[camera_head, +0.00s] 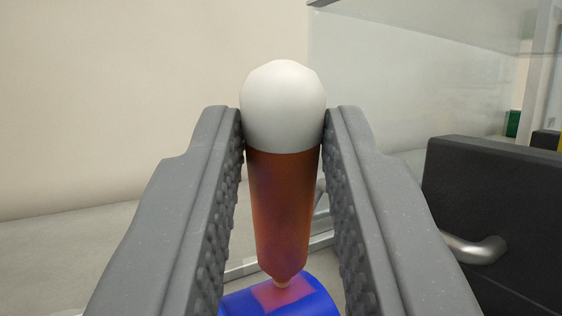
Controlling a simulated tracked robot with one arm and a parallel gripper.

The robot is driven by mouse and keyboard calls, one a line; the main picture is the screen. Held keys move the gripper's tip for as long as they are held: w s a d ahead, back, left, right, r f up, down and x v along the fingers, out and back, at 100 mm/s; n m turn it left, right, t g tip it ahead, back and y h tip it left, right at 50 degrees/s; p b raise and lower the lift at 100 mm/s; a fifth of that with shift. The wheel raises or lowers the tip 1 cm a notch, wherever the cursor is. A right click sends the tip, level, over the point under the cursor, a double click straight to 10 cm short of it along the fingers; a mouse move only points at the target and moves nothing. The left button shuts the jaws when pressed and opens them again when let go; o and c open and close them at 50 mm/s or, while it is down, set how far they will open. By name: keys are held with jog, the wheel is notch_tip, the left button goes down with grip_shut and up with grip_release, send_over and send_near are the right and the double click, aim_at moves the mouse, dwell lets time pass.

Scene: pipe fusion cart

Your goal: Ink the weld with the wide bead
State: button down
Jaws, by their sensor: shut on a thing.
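My gripper (284,130) is shut on a marker with a white rounded top (283,105) and an orange-brown body (282,205) that narrows to a small pale tip. The marker stands nearly upright between the two grey ridged fingers, tip down. Its tip is at a pink-red patch (287,294) on a blue rounded piece (316,296), which looks like a pipe, at the bottom edge. The tip seems to touch the patch, but I cannot tell for sure. Most of the blue piece is out of view, and no weld bead can be made out.
A dark block (497,205) with a metal handle (473,247) stands close to the right finger. A clear panel (400,80) is behind it. A pale rail (242,270) runs behind the marker. The left side shows bare wall and floor.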

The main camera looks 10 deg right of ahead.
jog(key=shift+w+d, duration=0.1)
jog(key=shift+d, duration=0.4)
jog(key=shift+s+a, duration=0.25)
jog(key=shift+a, duration=0.7)
jog(key=shift+w+d, duration=0.25)
jog(key=shift+d, duration=0.7)
dwell(0.4)
jog(key=shift+s+a, duration=0.15)
jog(key=shift+a, duration=0.35)
jog(key=shift+s+a, duration=0.15)
jog(key=shift+a, duration=0.35)
jog(key=shift+w+d, duration=0.2)
jog(key=shift+d, duration=0.3)
jog(key=shift+w+d, duration=0.15)
jog(key=shift+d, duration=0.35)
dwell(0.4)
jog(key=shift+s+a+p, duration=0.15)
jog(key=shift+s+a, duration=0.05)
jog(key=shift+a, duration=0.3)
jog(key=shift+s+a+p, duration=0.15)
jog(key=shift+a, duration=0.3)
jog(key=shift+w+d, duration=0.15)
jog(key=shift+d, duration=0.35)
dwell(0.6)
notch_tip(320, 180, up, 7)
jog(key=p, duration=0.1)
jog(key=shift+p, duration=0.35)
dwell(0.5)
